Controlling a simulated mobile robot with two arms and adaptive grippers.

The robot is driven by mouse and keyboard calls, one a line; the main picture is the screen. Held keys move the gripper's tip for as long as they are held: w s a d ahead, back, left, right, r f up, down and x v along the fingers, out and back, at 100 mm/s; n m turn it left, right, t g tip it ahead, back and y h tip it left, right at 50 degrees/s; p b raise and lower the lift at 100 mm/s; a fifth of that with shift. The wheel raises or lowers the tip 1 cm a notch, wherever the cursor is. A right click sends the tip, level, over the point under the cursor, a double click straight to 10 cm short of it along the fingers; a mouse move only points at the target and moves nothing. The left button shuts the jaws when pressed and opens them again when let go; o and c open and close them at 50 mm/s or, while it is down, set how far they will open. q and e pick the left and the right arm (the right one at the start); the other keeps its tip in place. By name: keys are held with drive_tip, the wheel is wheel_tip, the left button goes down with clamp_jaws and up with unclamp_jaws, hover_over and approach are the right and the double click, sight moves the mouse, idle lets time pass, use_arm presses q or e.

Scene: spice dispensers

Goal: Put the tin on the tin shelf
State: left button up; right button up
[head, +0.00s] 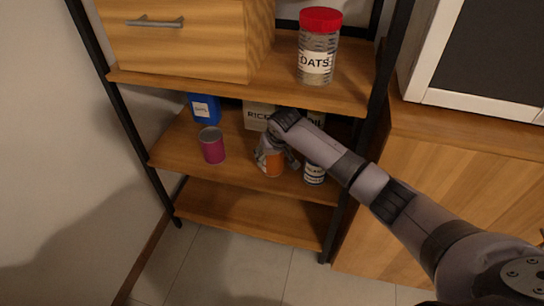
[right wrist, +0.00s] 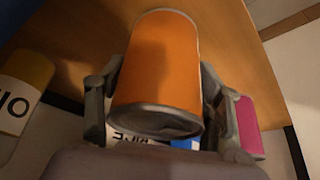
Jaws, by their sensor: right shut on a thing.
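An orange tin (head: 273,164) is at the middle shelf (head: 240,150) of the rack, near its front edge. My right gripper (head: 270,152) is shut on it. In the right wrist view the orange tin (right wrist: 157,65) sits between the two fingers of my right gripper (right wrist: 160,100). I cannot tell whether its base touches the board. My left gripper is not in view.
Behind are a blue box (head: 205,109) and a RICE box (head: 257,115). An OIL container (right wrist: 17,100) shows in the right wrist view. The board above holds a drawer unit (head: 180,45) and a red-lidded OATS jar (head: 318,50). The bottom shelf (head: 245,212) is bare.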

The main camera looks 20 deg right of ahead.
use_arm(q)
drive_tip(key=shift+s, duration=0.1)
use_arm(e)
drive_tip(key=o, duration=1.6)
drive_tip(key=shift+c, duration=0.2)
